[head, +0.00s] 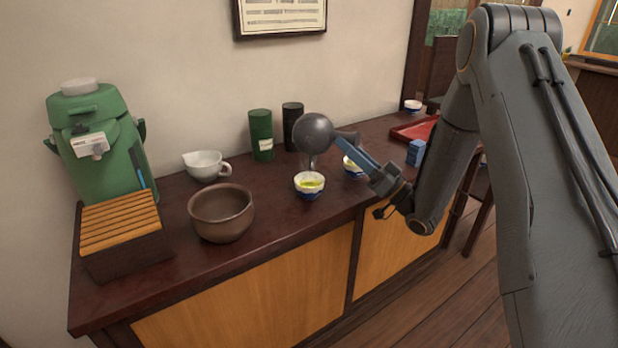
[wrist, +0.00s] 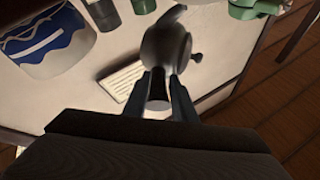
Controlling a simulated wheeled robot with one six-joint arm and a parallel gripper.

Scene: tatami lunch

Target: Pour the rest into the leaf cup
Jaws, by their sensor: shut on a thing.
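My gripper (head: 352,152) is shut on the side handle of a dark grey round teapot (head: 313,131). In the wrist view, the fingers (wrist: 162,92) close on the handle, with the teapot (wrist: 166,45) beyond. The teapot is tilted above a small white and blue cup (head: 309,188), and a thin spout or stream points down toward it. That cup holds yellow-green tea. A second similar cup (head: 350,170) with tea stands to its right, partly hidden by my gripper. A third cup (head: 413,105) stands farther back. I cannot make out a leaf pattern on any cup.
Left of the cups are a brown bowl (head: 221,215), a white spouted jug (head: 206,166), a slatted wooden box (head: 122,232) and a green dispenser (head: 98,150). Green (head: 261,134) and black (head: 292,124) canisters stand behind. A red tray (head: 408,131) and a blue block (head: 416,152) are right.

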